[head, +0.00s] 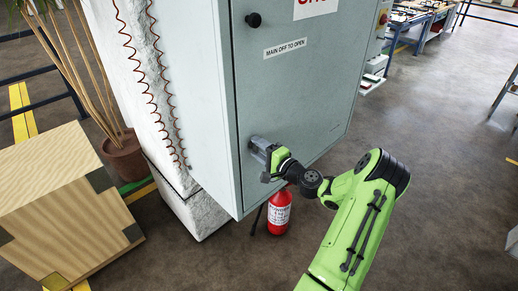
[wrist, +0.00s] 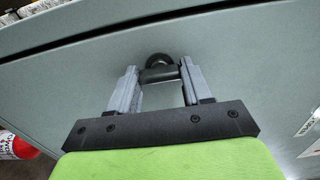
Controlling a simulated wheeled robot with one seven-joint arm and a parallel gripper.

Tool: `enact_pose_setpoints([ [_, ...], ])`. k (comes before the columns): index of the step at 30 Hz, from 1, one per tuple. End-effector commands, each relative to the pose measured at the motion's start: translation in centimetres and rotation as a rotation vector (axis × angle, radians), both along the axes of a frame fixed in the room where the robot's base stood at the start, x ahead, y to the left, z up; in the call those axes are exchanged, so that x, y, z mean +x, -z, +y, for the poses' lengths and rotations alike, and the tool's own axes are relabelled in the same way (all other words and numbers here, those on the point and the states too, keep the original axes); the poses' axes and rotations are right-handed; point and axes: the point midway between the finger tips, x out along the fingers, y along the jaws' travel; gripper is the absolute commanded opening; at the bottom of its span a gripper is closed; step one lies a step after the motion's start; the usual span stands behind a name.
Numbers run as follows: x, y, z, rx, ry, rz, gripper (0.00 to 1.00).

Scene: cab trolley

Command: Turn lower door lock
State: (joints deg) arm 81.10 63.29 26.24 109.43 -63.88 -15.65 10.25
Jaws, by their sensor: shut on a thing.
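The grey cabinet door (head: 300,95) carries a black upper lock knob (head: 254,20) near its top left corner. My gripper (head: 256,146) is at the lower left part of the door, at the lower lock. In the wrist view my gripper (wrist: 160,75) has its two grey fingers on either side of the black lower door lock (wrist: 158,62), shut on it. The lock's round top shows just beyond the fingertips. In the head view the lower lock is hidden behind my gripper. The door looks closed, with a dark seam along its left edge.
A red fire extinguisher (head: 279,212) stands on the floor below the cabinet, close to my arm. A wooden crate (head: 60,205) and a potted plant (head: 124,155) are at the left. Open floor (head: 430,130) lies to the right.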

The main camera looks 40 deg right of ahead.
Motion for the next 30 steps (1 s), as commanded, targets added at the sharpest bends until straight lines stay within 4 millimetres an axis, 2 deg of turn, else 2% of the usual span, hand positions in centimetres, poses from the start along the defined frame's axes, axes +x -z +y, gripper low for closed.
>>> enact_pose_setpoints([
  [1, 0.0, 0.1, 0.0, 0.003, 0.0, 0.001, 0.53],
  [5, 0.0, 0.0, 0.0, 0.002, 0.0, 0.001, 0.73],
  [13, -0.1, 0.0, 0.0, 0.001, 0.0, 0.001, 0.74],
  [16, -1.0, 0.1, -0.1, 0.003, 0.002, 0.002, 0.74],
  [20, -4.0, 0.1, -0.3, 0.003, 0.006, 0.003, 0.74],
  [27, -10.9, 0.0, -0.4, 0.003, 0.006, 0.002, 0.74],
  [30, -13.3, 0.0, -0.5, 0.002, 0.006, 0.001, 0.74],
])
